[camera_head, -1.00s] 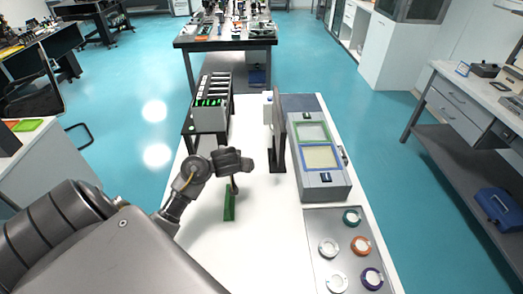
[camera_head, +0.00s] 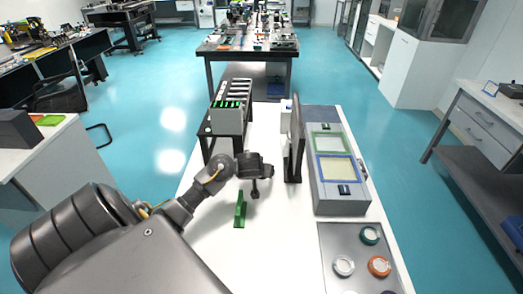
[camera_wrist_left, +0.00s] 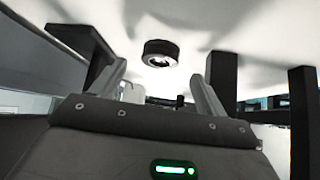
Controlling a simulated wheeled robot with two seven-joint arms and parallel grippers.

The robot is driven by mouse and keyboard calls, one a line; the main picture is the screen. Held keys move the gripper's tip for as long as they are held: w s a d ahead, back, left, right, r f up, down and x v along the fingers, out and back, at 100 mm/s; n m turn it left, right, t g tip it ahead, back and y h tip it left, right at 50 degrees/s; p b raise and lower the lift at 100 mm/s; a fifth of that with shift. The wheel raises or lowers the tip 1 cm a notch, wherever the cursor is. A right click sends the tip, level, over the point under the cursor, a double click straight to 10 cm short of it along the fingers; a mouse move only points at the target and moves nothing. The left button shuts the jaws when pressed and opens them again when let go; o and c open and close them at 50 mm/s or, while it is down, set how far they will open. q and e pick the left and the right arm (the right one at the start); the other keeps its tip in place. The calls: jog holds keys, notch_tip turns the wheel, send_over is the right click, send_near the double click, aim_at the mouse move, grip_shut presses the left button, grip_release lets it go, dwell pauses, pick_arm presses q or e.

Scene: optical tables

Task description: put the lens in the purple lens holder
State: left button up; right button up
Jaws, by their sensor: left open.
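A short black round piece (camera_wrist_left: 161,53) with a pale centre sits against the white surface beyond the fingertips. I cannot tell if it is the lens. The purple lens holder (camera_head: 388,292) barely shows at the bottom edge of the head view, on a grey tray (camera_head: 335,238). My right gripper is out of view.
Teal (camera_head: 370,235), white (camera_head: 344,266) and orange (camera_head: 379,266) ringed holders stand on the tray. A grey device (camera_head: 340,206) and a dark upright panel (camera_head: 297,140) stand right of the gripper. A black rack (camera_head: 229,120) stands behind. The table's front middle is clear.

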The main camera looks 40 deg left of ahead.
pick_arm(q)
jog(key=b+x, duration=0.1)
jog(key=x, duration=0.3)
jog(key=shift+w, duration=0.1)
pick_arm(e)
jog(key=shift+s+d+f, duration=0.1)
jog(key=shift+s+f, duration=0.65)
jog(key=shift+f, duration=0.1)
pick_arm(q)
jog(key=shift+r, duration=0.1)
jog(key=shift+c, duration=0.8)
jog(key=c, duration=0.9)
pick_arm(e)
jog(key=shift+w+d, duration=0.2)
